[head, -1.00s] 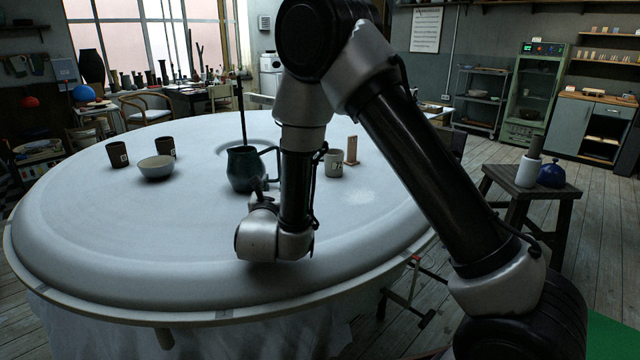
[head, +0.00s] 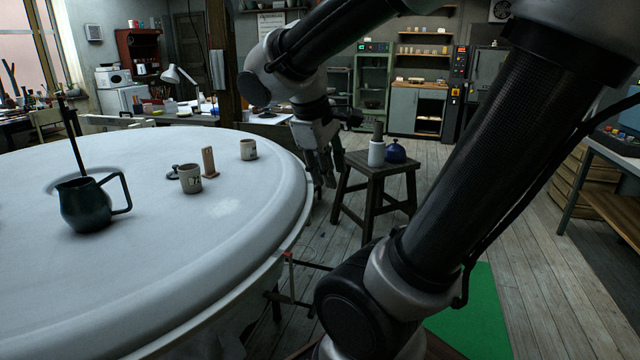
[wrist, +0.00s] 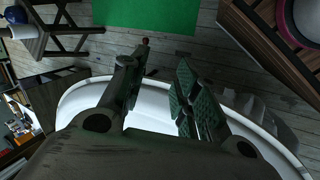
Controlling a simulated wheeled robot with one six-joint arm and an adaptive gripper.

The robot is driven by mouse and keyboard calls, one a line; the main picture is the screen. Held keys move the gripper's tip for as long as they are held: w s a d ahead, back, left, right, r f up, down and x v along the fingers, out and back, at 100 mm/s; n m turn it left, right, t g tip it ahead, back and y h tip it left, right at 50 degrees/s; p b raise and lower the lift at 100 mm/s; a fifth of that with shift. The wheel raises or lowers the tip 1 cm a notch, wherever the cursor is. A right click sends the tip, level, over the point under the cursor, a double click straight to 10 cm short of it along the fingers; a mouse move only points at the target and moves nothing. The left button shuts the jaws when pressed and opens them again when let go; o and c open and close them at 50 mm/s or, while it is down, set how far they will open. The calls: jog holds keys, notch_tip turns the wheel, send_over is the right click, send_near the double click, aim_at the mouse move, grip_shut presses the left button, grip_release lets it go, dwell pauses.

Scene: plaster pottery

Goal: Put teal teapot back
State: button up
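A dark teal pot (head: 88,205) with a spout and an angular handle stands upright on the large round white table (head: 200,255), at the left of the head view. I take it to be the teal teapot. My gripper (head: 326,172) hangs beyond the table's right edge, in front of the stool and far from the pot. In the wrist view, its fingers (wrist: 160,88) are spread with nothing between them. The pot does not show in the wrist view.
Two pale cups, one (head: 190,179) nearer and one (head: 248,150) farther, and a wooden block (head: 208,162) stand on the table. A green mat (head: 470,318) lies on the floor.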

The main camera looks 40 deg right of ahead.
jog(key=s+a+m+t+y, duration=0.3)
jog(key=s+a+m+y, duration=0.1)
jog(key=a, duration=0.1)
jog(key=shift+s+a, duration=0.2)
jog(key=shift+a, duration=0.15)
jog(key=shift+f, duration=0.1)
dwell(0.8)
